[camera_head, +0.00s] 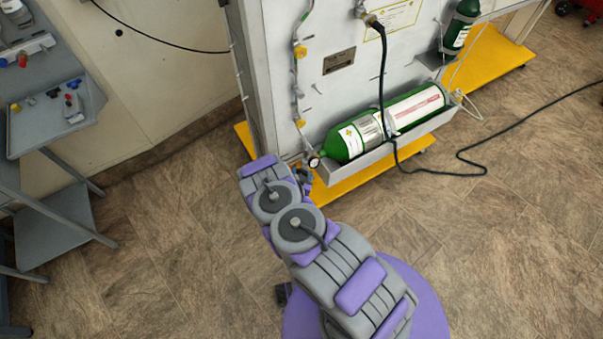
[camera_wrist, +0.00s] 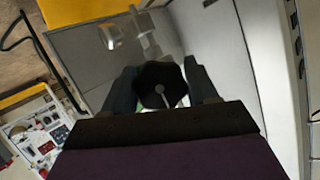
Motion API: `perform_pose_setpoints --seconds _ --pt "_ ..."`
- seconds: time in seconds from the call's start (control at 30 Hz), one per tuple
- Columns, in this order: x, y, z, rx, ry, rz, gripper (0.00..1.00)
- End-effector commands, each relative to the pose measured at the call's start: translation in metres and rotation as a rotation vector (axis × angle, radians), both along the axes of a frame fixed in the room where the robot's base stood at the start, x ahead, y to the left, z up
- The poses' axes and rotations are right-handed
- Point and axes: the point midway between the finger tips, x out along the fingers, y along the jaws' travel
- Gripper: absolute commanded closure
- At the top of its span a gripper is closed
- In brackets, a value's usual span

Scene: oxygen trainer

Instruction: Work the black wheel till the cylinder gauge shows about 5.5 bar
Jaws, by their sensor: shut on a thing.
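The black wheel (camera_wrist: 158,84) shows in the wrist view as a dark knob with lobed edges and a pale slanted mark on its face. My gripper (camera_wrist: 161,88) has one finger on each side of it and is shut on it. In the head view my gripper (camera_head: 303,174) is at the left end of the green cylinder, mostly hidden by my arm, and the wheel cannot be made out. The green cylinder (camera_head: 352,140) lies in a grey tray on the trainer. A small round gauge (camera_head: 314,161) sits by its left end; its reading is too small to tell.
The grey trainer panel (camera_head: 345,90) stands on a yellow base (camera_head: 345,188). A black hose (camera_head: 382,85) hangs down the panel and runs across the floor to the right. A second green cylinder (camera_head: 460,28) hangs at upper right. A grey shelf cart (camera_head: 50,120) stands at left. Floor in front is clear.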

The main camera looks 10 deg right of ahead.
Motion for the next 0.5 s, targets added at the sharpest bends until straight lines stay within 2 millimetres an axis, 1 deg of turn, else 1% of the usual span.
perform_pose_setpoints --seconds 0.23,0.5 --pt "0.0012 0.0013 0.0005 -0.096 0.054 0.002 0.72" --pt "0.0008 0.0013 0.0002 -0.112 0.064 0.002 0.72"
